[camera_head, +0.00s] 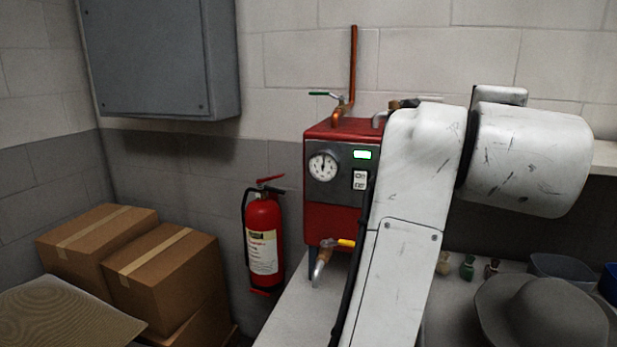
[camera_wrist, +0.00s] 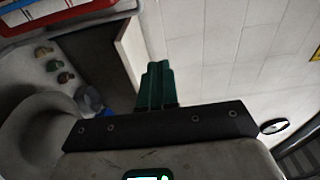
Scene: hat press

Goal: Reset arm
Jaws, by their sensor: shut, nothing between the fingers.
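My gripper (camera_wrist: 157,84) shows in the wrist view as two green fingers on a dark bar, pressed together with nothing between them. It points toward the pale block wall and touches nothing that I can see. In the head view my white arm stands in front of the counter and the right part of the red boiler; the gripper itself is out of that view.
The red boiler (camera_head: 325,215) with gauge and lit green display stands on the counter (camera_head: 293,318). A grey hat (camera_head: 550,312), small bottles (camera_head: 467,267) and a grey bowl (camera_head: 562,268) are at right. A fire extinguisher (camera_head: 263,240) and cardboard boxes (camera_head: 165,270) are at left.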

